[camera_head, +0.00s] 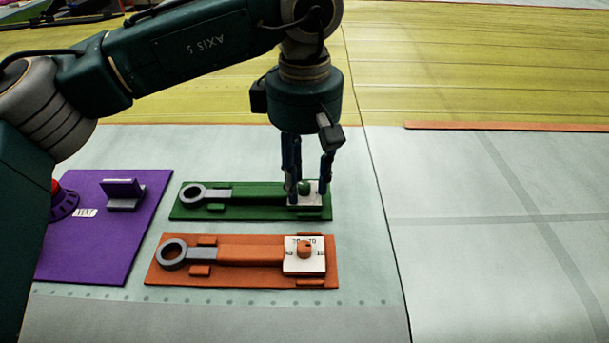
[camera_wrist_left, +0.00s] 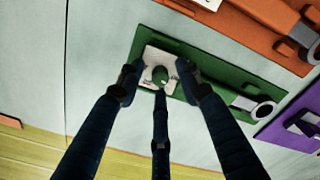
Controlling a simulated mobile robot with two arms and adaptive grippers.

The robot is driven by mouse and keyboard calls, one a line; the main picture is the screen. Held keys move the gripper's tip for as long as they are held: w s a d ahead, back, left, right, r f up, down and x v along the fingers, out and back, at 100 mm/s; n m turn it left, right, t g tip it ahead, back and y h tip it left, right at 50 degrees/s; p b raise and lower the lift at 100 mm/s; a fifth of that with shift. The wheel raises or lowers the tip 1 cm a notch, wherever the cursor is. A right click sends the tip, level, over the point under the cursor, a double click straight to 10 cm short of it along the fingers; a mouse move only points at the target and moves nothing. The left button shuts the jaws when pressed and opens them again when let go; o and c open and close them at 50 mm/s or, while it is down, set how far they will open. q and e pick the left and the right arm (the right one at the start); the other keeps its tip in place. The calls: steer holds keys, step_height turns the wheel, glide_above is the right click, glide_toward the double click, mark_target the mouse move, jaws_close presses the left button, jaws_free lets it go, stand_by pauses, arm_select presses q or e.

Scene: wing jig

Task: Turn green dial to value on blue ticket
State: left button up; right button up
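The green dial (camera_head: 305,187) is a small round green knob on a white plate at the right end of a green board (camera_head: 250,214). It also shows in the left wrist view as a green knob (camera_wrist_left: 160,75). My left gripper (camera_head: 308,189) points down over the white plate, its fingers spread around the knob. In the left wrist view, there are visible gaps between the fingertips and the knob. The fingers partly hide the plate, and its markings are too small to read. I see no blue ticket. My right gripper is not in view.
An orange board (camera_head: 228,278) with a similar dial (camera_head: 304,251) lies just in front of the green one. A purple board (camera_head: 105,230) with a red knob and a bracket is at the left. The pale surface to the right is clear, apart from an orange strip (camera_head: 510,126).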

arm_select(q)
jaws_close()
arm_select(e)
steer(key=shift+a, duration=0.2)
arm_select(q)
steer(key=shift+f+n+b, duration=0.15)
steer(key=shift+n+b, duration=0.5)
steer(key=shift+n, duration=0.95)
steer(key=shift+r, duration=0.2)
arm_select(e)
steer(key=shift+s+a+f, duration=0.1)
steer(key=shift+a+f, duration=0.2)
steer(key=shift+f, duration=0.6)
arm_select(q)
steer(key=shift+o, duration=0.5)
jaws_free()
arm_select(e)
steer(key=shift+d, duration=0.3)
arm_select(q)
steer(key=shift+r, duration=0.1)
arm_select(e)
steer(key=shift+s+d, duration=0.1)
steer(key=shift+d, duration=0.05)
